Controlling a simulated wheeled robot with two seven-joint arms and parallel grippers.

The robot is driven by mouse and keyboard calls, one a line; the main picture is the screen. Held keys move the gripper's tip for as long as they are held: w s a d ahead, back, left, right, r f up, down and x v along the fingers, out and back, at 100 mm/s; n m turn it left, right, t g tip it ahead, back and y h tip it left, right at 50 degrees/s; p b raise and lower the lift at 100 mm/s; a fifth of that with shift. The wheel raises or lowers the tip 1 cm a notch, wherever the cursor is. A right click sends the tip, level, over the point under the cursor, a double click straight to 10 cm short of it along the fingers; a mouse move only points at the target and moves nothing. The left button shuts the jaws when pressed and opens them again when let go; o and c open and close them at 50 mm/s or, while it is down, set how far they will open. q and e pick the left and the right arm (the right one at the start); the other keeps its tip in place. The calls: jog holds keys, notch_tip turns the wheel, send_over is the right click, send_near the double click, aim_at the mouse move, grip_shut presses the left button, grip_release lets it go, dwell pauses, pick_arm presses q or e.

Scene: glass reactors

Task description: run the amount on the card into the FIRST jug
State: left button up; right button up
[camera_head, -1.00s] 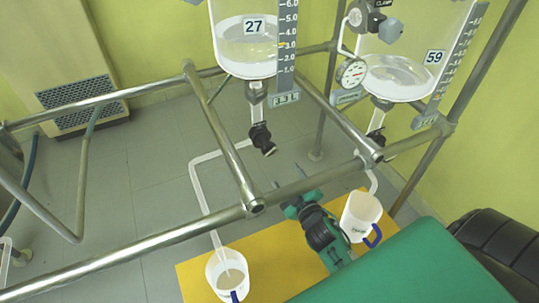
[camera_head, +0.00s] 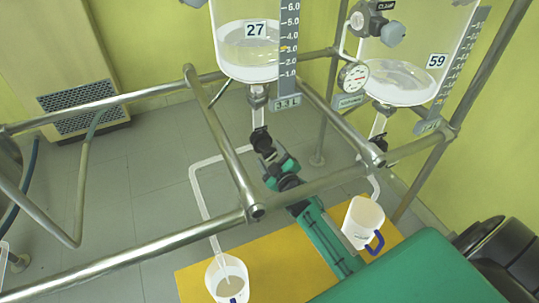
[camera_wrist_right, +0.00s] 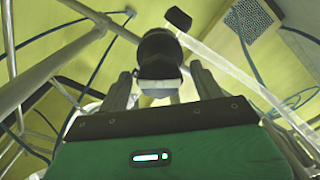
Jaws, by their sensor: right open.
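My right gripper (camera_head: 268,158) is open just below the valve. In the right wrist view the fingers of my right gripper (camera_wrist_right: 163,88) stand on either side of the valve's dark knob (camera_wrist_right: 160,52), apparently not clamped. My left gripper is out of view.
Reactor 59 (camera_head: 398,80) stands at right, its tube leading to the right jug (camera_head: 362,222) with a blue handle. Both jugs stand on a yellow surface (camera_head: 195,283). Steel rails (camera_head: 150,248) cross in front of the reactors. A pressure gauge (camera_head: 353,76) sits between them.

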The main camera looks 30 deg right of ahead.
jog(key=shift+w, duration=0.45)
jog(key=c, duration=1)
